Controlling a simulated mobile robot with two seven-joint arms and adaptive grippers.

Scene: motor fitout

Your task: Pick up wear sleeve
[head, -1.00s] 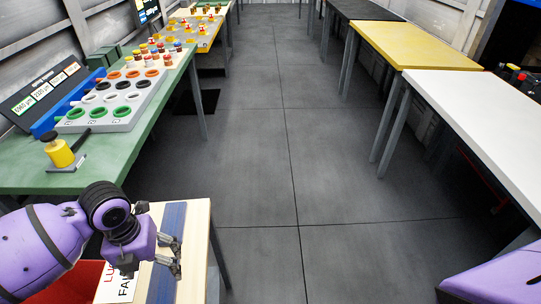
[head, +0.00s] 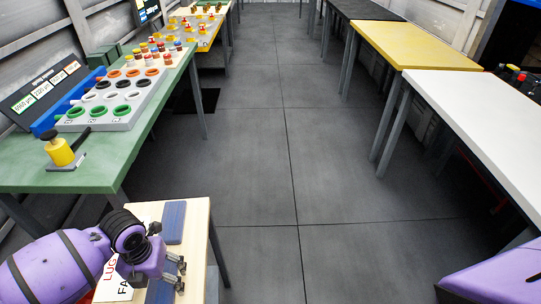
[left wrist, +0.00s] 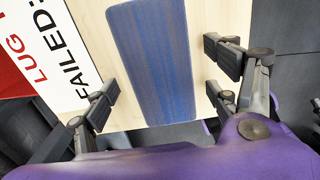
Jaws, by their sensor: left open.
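No part here is clearly labelled as the wear sleeve. Coloured rings in green, black, white and orange sit in a grey tray (head: 112,122) on the green table at left; I cannot tell whether one is the sleeve. My left gripper (head: 175,273) is over the near wooden table. In the left wrist view my left gripper (left wrist: 163,92) is open and empty, its fingers apart on either side of a blue pad (left wrist: 152,55). My right gripper is out of view.
A yellow cylinder (head: 60,151) with a black top stands on the green table (head: 100,165). A lettered red-and-white sign (left wrist: 84,40) lies beside the pad. Small coloured parts stand farther back.

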